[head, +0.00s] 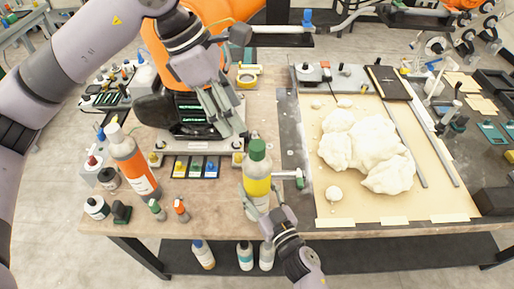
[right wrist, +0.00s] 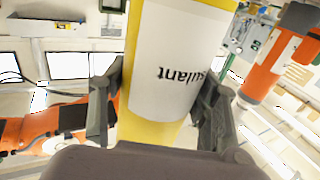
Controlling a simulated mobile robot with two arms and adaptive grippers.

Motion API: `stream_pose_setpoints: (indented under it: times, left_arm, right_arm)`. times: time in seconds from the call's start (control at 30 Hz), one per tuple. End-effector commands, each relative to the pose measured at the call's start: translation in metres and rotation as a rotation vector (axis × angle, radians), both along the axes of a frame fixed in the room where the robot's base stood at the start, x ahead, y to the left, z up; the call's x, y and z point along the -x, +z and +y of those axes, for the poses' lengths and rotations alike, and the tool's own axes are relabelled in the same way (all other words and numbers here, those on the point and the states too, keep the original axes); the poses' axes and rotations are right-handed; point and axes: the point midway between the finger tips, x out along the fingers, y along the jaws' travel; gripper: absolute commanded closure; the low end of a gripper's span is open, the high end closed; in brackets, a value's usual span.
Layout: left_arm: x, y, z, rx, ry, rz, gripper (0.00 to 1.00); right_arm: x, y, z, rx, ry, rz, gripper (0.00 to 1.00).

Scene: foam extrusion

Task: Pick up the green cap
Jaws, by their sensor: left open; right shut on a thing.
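The green cap (head: 257,150) sits on top of an upright yellow bottle (head: 257,185) with a white label, near the front of the workbench. My right gripper (head: 265,212) is shut on this bottle low on its body. In the right wrist view the bottle (right wrist: 170,75) stands between both fingers, with part of the word "sulant" on its label; the cap is out of that view. My left gripper (head: 230,128) is open and empty, up and to the left of the cap, apart from it in the picture.
An orange bottle (head: 133,165) and several small bottles stand at the left. An orange robot arm (head: 155,45) rises behind my left gripper. A board (head: 330,205) with white foam lumps (head: 365,145) lies to the right. Bare wood shows left of the yellow bottle.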

Motion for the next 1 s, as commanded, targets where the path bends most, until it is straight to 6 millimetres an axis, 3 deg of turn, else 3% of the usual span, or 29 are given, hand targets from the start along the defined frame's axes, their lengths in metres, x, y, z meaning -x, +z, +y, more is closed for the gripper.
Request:
stream_pose_setpoints:
  times: [0.4,0.67,1.0]
  left_arm:
    - [0.0,-0.054,-0.021,0.006,-0.032,-0.012,0.45]
    - [-0.001,-0.068,-0.028,0.006,-0.03,-0.014,0.45]
    - [-0.007,-0.108,-0.048,0.006,-0.03,-0.014,0.45]
  right_arm:
    - [0.0,0.0,0.0,0.0,0.001,0.0,0.8]
    - [0.0,0.0,0.0,0.0,0.0,0.0,0.8]
    - [0.0,0.0,0.0,0.0,0.001,0.0,0.8]
